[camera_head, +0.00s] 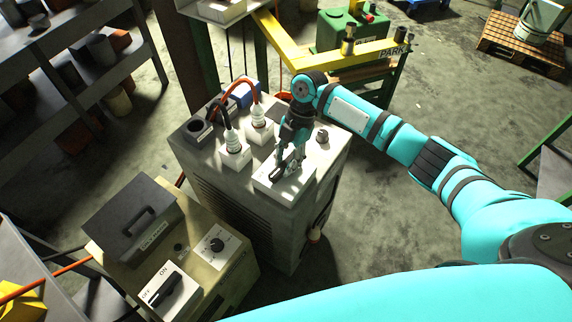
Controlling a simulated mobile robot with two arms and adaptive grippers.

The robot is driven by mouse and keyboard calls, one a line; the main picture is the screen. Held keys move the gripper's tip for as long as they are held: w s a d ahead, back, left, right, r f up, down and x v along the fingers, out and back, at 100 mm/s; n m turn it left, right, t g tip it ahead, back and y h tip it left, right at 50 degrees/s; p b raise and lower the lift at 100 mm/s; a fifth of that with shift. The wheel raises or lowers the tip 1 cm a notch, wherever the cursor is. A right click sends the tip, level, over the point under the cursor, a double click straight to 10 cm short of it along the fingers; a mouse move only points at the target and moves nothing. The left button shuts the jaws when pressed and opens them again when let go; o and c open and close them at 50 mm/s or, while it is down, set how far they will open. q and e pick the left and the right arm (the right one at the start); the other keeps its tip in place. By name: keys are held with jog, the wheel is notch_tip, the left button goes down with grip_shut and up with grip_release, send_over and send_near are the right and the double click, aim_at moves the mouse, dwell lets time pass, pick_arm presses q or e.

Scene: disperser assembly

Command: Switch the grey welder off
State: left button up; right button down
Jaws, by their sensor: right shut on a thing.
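The grey welder (232,195) stands in the middle, a tall box with vents in its side. On its top is a white switch plate (270,188) at the front right corner. My right gripper (286,163) points down over this plate and is shut on the dark switch lever there. The gripper covers most of the lever and any lettering, so I cannot tell its position. My left gripper is not in view.
Two cable plugs (233,144) and a knob (322,136) also sit on the welder top. A beige machine (235,285) with its own ON/OFF switch (170,292) and dial stands at lower left. A yellow bar (335,58) and green box are behind.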

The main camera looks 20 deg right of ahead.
jog(key=shift+n+b, duration=0.3)
jog(key=shift+n, duration=0.2)
jog(key=shift+h, duration=0.3)
jog(key=c, duration=1.1)
grip_release()
jog(key=v, duration=1.2)
jog(key=shift+w, duration=0.2)
jog(key=shift+f, duration=0.1)
